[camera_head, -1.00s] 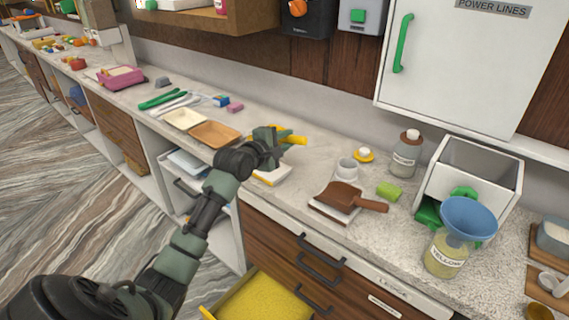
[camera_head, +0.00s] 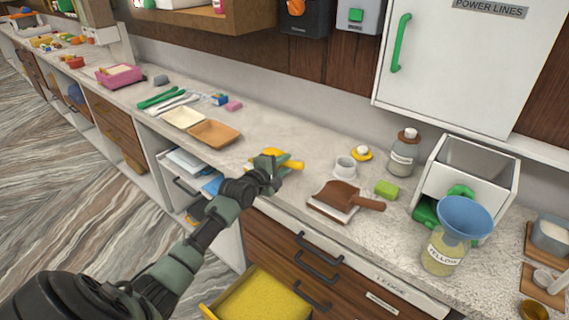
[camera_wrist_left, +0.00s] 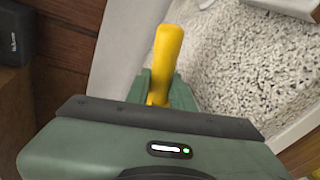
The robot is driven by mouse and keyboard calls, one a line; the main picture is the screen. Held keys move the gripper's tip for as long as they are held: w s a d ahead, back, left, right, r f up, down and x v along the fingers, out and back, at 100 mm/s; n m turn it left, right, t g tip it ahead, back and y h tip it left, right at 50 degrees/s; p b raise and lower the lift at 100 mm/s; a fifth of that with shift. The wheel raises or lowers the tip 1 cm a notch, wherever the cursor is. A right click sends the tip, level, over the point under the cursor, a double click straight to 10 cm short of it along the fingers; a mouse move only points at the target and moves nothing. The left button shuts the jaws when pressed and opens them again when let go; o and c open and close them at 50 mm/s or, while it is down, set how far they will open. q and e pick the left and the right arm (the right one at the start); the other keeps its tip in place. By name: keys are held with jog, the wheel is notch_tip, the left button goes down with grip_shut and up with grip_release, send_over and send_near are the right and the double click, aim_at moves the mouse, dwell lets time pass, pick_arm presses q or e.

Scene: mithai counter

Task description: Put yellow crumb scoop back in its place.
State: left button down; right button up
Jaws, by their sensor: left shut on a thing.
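The yellow crumb scoop (camera_head: 292,164) is in my left gripper (camera_head: 274,172), over the front part of the counter, left of the brown scoop. Its yellow handle (camera_wrist_left: 168,48) sticks out from between the green fingers (camera_wrist_left: 160,90) in the left wrist view. The fingers are shut on it. The gripper and arm hide part of the scoop and the counter edge below it. I cannot tell whether the scoop touches the counter. My right gripper is not in view.
Tan trays (camera_head: 215,133) lie left. An open yellow drawer (camera_head: 256,300) juts out below.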

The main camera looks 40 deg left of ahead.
pick_arm(q)
jog(key=c, duration=1.2)
grip_release()
jog(key=shift+f+b, duration=0.2)
jog(key=shift+b, duration=0.15)
jog(key=b+v, duration=0.1)
jog(key=v, duration=0.7)
jog(key=shift+a+r, duration=0.35)
jog(key=shift+r, duration=0.05)
jog(key=shift+w, duration=0.15)
